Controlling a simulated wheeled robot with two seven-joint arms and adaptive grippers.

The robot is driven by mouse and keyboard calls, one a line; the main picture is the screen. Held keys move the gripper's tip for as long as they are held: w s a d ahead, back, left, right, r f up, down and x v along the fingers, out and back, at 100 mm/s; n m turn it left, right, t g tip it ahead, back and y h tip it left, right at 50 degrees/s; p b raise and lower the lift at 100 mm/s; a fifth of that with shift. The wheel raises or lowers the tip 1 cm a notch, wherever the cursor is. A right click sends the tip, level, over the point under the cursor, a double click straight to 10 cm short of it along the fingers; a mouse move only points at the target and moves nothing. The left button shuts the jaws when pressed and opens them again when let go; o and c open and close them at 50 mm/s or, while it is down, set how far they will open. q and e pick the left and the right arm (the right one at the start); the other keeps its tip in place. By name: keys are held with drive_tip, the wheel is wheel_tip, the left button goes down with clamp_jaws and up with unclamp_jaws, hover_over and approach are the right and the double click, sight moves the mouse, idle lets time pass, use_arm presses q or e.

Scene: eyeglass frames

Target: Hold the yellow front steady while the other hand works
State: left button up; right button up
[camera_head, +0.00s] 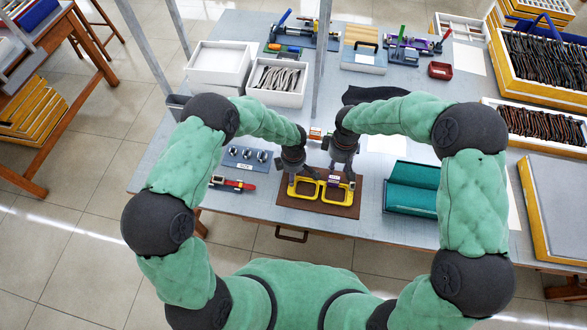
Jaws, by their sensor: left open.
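The yellow front (321,200), an eyeglass frame front with two openings, lies on a brown mat (352,209) near the table's front edge. My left gripper (293,178) points down at the front's upper left corner. It is open, and I cannot tell whether it touches the frame. My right gripper (335,173) is over the upper middle of the front, close to a small pale part. Its fingers are too small and dark to show whether they are open or shut. My grippers hide part of the front's upper edge.
A teal case (411,190) stands right of the mat. A red-handled tool (232,184) and a tray with round pieces (246,158) lie to the left. White boxes (221,63) and tool fixtures (302,36) stand behind. Grey posts (323,60) rise at the back.

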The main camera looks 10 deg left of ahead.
use_arm(q)
drive_tip(key=shift+f, duration=0.2)
clamp_jaws()
idle(0.6)
